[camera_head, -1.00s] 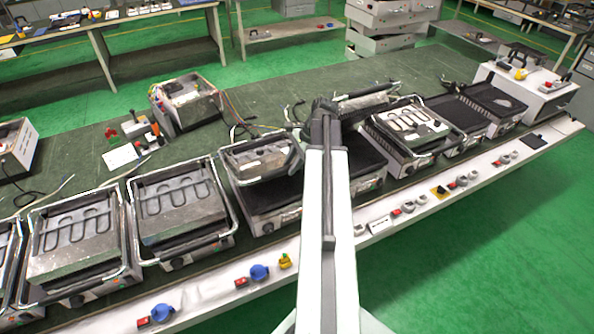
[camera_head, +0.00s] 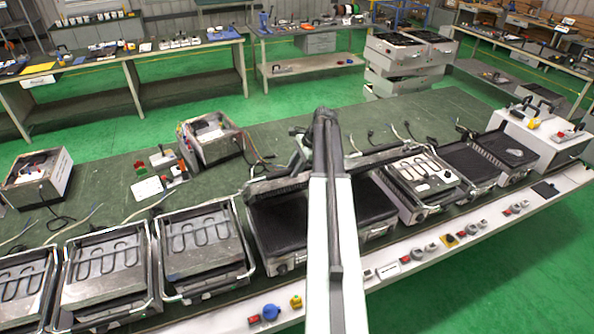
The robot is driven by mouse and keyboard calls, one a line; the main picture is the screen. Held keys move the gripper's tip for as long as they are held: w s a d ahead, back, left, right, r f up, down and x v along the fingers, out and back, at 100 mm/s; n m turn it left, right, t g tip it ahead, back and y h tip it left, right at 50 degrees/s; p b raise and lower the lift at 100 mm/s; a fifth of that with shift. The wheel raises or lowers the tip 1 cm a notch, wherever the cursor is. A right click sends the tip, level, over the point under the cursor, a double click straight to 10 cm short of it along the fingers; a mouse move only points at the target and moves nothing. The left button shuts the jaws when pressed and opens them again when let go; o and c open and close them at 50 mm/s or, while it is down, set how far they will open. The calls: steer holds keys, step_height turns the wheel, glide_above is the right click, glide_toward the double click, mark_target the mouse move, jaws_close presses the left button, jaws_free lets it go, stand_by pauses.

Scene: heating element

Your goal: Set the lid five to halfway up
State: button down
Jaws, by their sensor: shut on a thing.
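A row of contact grills stands along the bench. The grill just left of my arm has a dark lower plate (camera_head: 278,222) in view. Its lid (camera_head: 275,187) is raised at the back and shows its dark ribbed underside; its exact angle is hard to read. My arm covers the right part of this grill. My gripper (camera_head: 304,146) is at the far end of the arm, by the lid's upper edge, and is shut on the lid's bar. The fingertips are mostly hidden.
Closed grills with heating coils on top (camera_head: 203,235) stand to the left. A coil-topped grill (camera_head: 422,178) and open plates stand to the right. Knobs and switches line the white front edge (camera_head: 410,262). An opened metal box (camera_head: 212,138) sits behind.

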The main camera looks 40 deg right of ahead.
steer(key=shift+w, duration=0.15)
steer(key=c, duration=1.5)
jaws_free()
steer(key=shift+c, duration=0.2)
steer(key=o, duration=0.4)
steer(key=shift+w+d+f, duration=0.15)
steer(key=shift+f, duration=0.05)
steer(key=shift+w+d+f, duration=0.1)
steer(key=shift+w+f, duration=0.05)
steer(key=shift+w, duration=0.1)
steer(key=shift+s, duration=0.3)
steer(key=p+v, duration=0.5)
steer(key=shift+w+a+r, duration=0.15)
steer(key=shift+a+r, duration=0.1)
steer(key=shift+r, duration=0.1)
steer(key=s+d, duration=0.8)
steer(key=s, duration=0.1)
steer(key=shift+s+d+f, duration=0.1)
steer(key=shift+d+f, duration=0.1)
